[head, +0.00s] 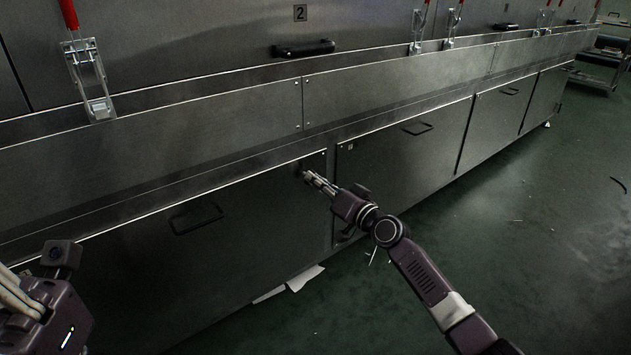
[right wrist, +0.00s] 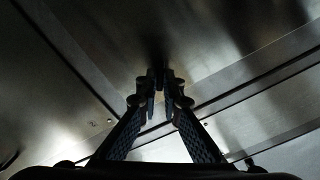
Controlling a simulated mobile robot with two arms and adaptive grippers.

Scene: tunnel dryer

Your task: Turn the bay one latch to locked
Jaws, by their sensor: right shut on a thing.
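The bay one latch (head: 301,170) is a small dark piece near the upper right corner of the large lower door panel (head: 250,232). My right gripper (head: 308,176) reaches it from the right, with its fingers closed on it. In the right wrist view the fingertips (right wrist: 160,86) meet around a small dark part (right wrist: 158,74) against the metal panel. The fingers cover most of the latch, so I cannot tell its turn angle. My left gripper (head: 18,296) is at the lower left, partly cut off by the frame edge and away from the latch.
The lower door has a dark handle (head: 196,217). More lower panels (head: 405,160) continue to the right. Red-handled toggle clamps (head: 88,78) stand along the upper ledge. A rack (head: 603,62) stands far right.

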